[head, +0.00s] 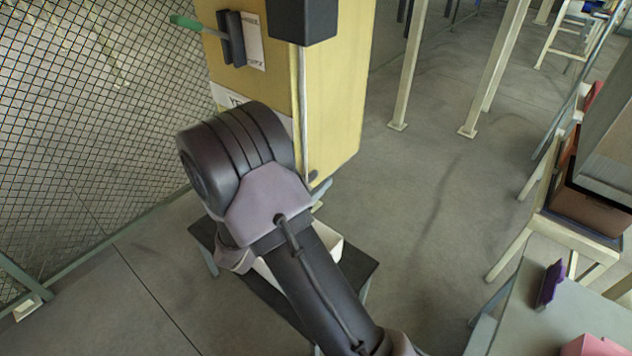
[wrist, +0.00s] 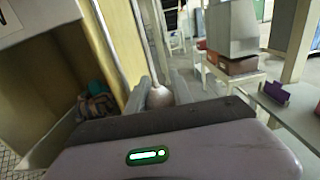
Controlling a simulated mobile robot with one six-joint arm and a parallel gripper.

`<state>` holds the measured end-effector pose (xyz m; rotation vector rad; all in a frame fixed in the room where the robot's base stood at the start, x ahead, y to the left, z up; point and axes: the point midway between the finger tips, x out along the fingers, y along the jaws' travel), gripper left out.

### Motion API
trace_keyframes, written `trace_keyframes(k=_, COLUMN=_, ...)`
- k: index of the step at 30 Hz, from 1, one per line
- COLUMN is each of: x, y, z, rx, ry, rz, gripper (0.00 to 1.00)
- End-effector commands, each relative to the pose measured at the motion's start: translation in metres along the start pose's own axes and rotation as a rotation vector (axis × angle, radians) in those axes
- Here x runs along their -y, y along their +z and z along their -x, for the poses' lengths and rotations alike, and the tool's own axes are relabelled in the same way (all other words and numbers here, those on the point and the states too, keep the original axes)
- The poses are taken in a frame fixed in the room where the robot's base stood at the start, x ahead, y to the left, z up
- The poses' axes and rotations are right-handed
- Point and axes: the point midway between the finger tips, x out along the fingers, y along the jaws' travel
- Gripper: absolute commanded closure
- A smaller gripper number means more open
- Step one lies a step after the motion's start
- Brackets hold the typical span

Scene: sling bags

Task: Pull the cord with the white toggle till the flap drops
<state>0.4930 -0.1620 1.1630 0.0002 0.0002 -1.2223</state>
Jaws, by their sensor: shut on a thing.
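A pale cord (head: 300,110) hangs down the front of a yellow cabinet (head: 340,90), below a dark box (head: 303,20) at the top edge. In the wrist view the white toggle (wrist: 160,97) sits between the two grey fingers of my gripper (wrist: 161,92), and the cord (wrist: 143,40) rises from there. My gripper (head: 319,188) is shut on the toggle beside the cabinet's lower part. My arm hides much of it in the head view, and the toggle is not clear there. I cannot make out the flap or its position.
A white bin (head: 331,239) stands on a low dark table (head: 355,268) under the cabinet. Colourful items (wrist: 97,102) show low at left in the wrist view. A mesh fence (head: 90,110) is farther left.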

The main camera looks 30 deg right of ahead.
Motion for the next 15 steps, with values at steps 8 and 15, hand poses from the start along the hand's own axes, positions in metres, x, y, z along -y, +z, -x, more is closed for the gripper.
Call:
trace_keyframes(k=8, x=0.000, y=-0.048, z=0.000, rx=0.000, ry=-0.001, rz=0.002, gripper=1.00)
trace_keyframes(k=15, x=0.000, y=-0.063, z=0.000, rx=0.000, ry=-0.001, rz=0.000, gripper=1.00)
